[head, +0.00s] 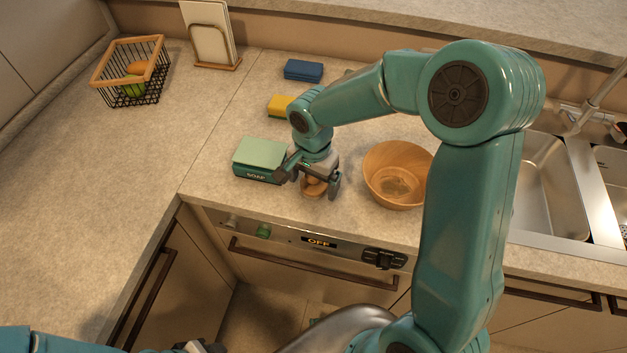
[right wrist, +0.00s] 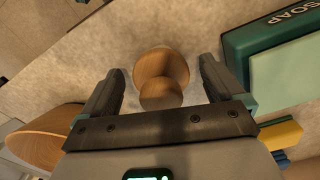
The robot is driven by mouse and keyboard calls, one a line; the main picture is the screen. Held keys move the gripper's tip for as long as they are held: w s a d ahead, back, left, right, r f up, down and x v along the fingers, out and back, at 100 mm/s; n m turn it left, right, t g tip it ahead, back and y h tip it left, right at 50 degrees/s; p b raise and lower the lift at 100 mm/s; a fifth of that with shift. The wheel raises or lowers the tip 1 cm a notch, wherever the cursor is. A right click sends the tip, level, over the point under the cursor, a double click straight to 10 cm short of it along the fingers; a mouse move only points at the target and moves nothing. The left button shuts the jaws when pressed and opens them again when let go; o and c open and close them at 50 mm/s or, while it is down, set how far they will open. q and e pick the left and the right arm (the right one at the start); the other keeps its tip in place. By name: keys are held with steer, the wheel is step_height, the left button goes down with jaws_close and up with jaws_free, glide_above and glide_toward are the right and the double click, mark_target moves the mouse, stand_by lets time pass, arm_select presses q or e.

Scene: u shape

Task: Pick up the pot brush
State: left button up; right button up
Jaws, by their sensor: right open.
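The pot brush (head: 312,188) is a small round wooden piece standing on the counter near its front edge. In the right wrist view the brush (right wrist: 162,72) shows a round knob above a wider wooden body. My right gripper (head: 308,181) is open, pointing down over the brush, with one finger on each side. In the right wrist view there is a gap between the brush and each finger of the gripper (right wrist: 162,68). The brush's underside is hidden. My left gripper (head: 205,347) is only partly visible at the bottom edge.
A green soap box (head: 259,160) stands close left of the right gripper, and a wooden bowl (head: 397,176) close right. Yellow (head: 280,106) and blue (head: 303,70) sponges lie behind. A wire basket (head: 131,72) stands far left. The counter's left part is clear.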

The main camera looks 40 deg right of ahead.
steer(key=shift+f, duration=0.35)
steer(key=c, duration=1.2)
steer(key=shift+o, duration=0.2)
steer(key=shift+r, duration=0.1)
step_height(320, 180, up, 20)
